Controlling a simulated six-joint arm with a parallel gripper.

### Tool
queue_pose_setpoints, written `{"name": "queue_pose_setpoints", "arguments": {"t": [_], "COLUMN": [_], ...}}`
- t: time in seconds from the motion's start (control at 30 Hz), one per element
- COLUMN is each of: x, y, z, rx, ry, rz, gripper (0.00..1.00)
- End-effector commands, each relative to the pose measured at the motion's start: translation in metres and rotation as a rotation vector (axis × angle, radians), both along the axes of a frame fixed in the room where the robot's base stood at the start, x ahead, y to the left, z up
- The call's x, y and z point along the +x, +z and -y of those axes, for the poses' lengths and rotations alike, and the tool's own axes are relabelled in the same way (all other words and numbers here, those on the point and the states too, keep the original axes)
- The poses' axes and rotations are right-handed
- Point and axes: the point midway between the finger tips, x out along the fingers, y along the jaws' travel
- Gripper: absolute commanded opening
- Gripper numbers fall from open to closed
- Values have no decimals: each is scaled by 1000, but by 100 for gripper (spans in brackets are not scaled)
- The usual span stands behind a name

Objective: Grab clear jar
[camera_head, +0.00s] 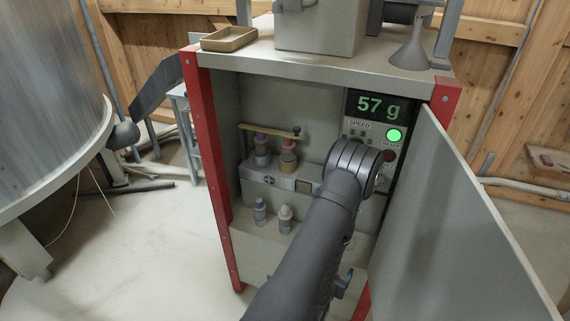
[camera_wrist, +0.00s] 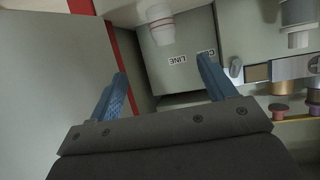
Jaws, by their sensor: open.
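A pale, translucent-looking jar (camera_wrist: 158,22) with a ribbed collar and a thin reddish band shows at the top of the wrist view, ahead of my gripper (camera_wrist: 161,68). The two blue fingers are spread wide, with nothing between them. The jar stands beyond the fingertips, apart from them. In the head view, my arm covers this part of the cabinet, and only a bit of blue finger shows low beside it. I cannot make out this jar there.
An open cabinet door (camera_head: 455,230) stands close on the right. Red posts (camera_head: 212,165) frame the cabinet. A display (camera_head: 375,105) reads 57 g beside a lit green button (camera_head: 394,135).

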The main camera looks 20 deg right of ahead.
Motion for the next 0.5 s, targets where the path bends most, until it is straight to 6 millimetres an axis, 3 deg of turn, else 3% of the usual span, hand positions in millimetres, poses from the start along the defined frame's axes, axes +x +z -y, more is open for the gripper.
{"name": "queue_pose_setpoints", "arguments": {"t": [0.23,0.5], "x": [10,67], "y": [-3,-17], "z": [2,9], "rx": [49,366], "ry": [10,25], "rz": [15,46], "gripper": [76,76]}}
